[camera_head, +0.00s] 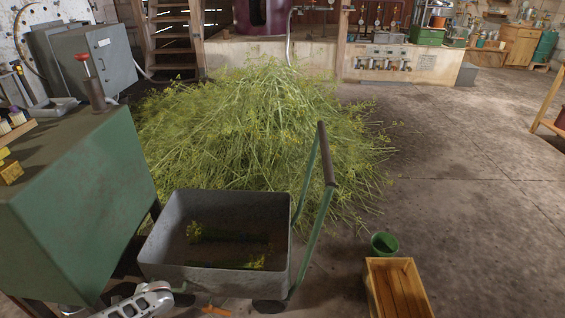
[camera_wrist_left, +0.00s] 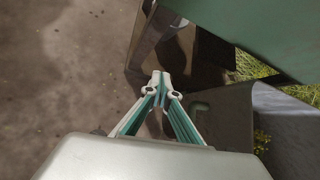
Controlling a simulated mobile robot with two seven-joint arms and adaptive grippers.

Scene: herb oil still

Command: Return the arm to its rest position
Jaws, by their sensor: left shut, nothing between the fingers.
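My left arm (camera_head: 137,301) shows at the bottom left of the head view, low beside the grey cart and the green cabinet. In the left wrist view my left gripper (camera_wrist_left: 161,88) is shut, its fingertips together with nothing between them. It points over bare floor, close to the legs under the green cabinet. Its fingertips cannot be made out in the head view. My right gripper is in neither view.
The grey cart (camera_head: 160,249) holds a few yellow-flowered herb bundles. The green cabinet (camera_head: 85,215) stands left of it. A large herb heap (camera_head: 265,140) lies behind. A green bucket (camera_head: 384,243) and wooden crate (camera_head: 374,290) stand right.

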